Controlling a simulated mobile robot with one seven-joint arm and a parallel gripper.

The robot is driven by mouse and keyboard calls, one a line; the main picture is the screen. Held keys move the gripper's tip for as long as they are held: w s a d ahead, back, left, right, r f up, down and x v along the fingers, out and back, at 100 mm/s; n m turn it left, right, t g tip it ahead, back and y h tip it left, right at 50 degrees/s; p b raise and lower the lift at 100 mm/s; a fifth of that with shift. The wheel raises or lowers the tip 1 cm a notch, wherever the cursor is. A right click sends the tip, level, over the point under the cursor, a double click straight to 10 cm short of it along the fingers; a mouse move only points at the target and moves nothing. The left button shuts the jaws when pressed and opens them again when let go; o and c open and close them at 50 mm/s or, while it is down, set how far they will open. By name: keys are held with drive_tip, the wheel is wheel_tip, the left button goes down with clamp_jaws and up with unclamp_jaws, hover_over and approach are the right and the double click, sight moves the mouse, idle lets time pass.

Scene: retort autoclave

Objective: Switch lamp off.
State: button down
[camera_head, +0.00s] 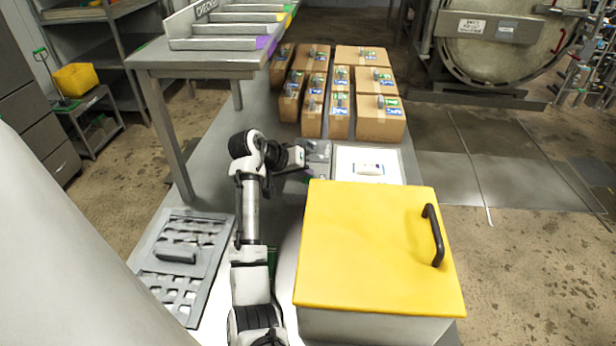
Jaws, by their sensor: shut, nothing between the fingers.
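My arm reaches forward over the grey bench, and my gripper (316,158) is at its end, near the left edge of a white tray. It is small and partly hidden by my own arm links. It looks shut and holds nothing I can see. I cannot pick out a lamp or its switch for sure. A small white object (369,169) lies on the white tray (346,153), to the right of my gripper and apart from it; I cannot tell what it is.
A box with a yellow lid (370,245) and black handle stands right of my arm. Several cardboard boxes (378,123) stand behind the tray. A grey slotted panel (205,262) lies at left. A raised table (195,58) with sloped channels is at back left, a round steel door (505,40) at back right.

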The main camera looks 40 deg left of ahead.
sight(306, 180)
drive_tip(key=shift+d+f, duration=0.1)
drive_tip(key=shift+f, duration=0.55)
idle(0.3)
drive_tip(key=shift+w+d+r+p, duration=0.2)
drive_tip(key=shift+d+r+p, duration=0.1)
drive_tip(key=shift+r+p, duration=0.35)
drive_tip(key=shift+r, duration=0.15)
drive_tip(key=shift+a+r, duration=0.1)
drive_tip(key=shift+a, duration=0.05)
drive_tip(key=shift+r, duration=2.55)
drive_tip(key=shift+s+a, duration=0.1)
